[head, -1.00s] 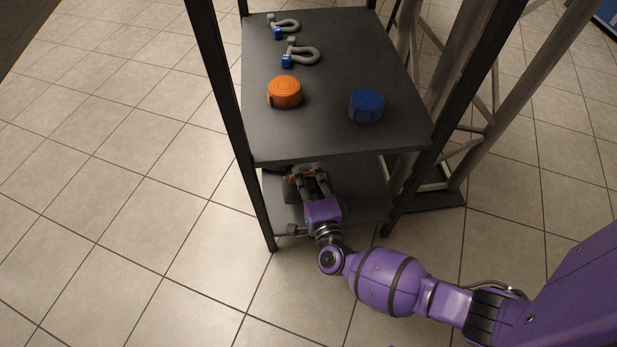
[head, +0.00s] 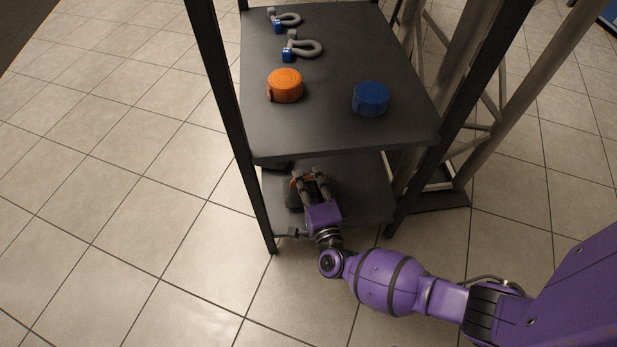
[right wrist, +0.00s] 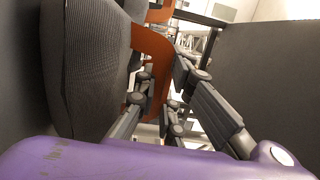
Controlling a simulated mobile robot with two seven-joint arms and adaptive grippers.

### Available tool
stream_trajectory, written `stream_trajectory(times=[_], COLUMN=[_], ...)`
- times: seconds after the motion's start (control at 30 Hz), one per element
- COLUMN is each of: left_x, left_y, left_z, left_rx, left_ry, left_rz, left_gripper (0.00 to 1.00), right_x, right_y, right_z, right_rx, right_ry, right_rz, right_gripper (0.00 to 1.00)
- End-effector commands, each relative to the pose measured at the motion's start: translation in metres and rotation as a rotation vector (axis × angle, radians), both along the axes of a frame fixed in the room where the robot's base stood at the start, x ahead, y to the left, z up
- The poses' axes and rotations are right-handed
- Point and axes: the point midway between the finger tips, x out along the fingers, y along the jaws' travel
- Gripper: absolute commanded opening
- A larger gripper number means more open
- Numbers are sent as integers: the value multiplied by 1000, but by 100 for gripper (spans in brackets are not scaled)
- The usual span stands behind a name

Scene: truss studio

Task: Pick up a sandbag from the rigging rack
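A grey sandbag (right wrist: 88,70) with an orange strap handle (right wrist: 153,45) fills the left of the right wrist view. In the head view the sandbag (head: 292,197) shows only in part, on the rack's lower shelf (head: 360,200), behind my right gripper. My right gripper (head: 308,177) is over the lower shelf with its two fingers apart. In the right wrist view its fingertips (right wrist: 163,72) are on either side of the orange strap, with the sandbag body to their left. Whether they touch the strap is unclear. My left gripper is out of view.
The rack's upper shelf (head: 330,130) overhangs the lower one and hides its back. On it are an orange tape roll (head: 285,86), a blue tape roll (head: 371,99) and two grey shackles (head: 304,48) (head: 286,20). Dark posts (head: 222,95) frame the rack; a metal truss (head: 490,110) stands at right.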

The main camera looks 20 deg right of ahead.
Motion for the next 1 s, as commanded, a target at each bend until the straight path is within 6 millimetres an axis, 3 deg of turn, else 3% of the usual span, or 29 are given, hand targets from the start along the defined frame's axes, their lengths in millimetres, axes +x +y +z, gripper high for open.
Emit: stream_trajectory(times=[0.1,0.47,1.0], left_x=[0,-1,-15], left_y=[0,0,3], left_z=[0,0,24], left_rx=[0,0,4], left_ry=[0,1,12], left_rz=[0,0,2], left_gripper=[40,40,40], right_x=[0,-3,-103], right_y=[0,0,13], right_z=[0,2,4], right_rx=[0,2,1], right_ry=[0,2,1], right_rz=[0,1,-1], right_gripper=[24,24,24])
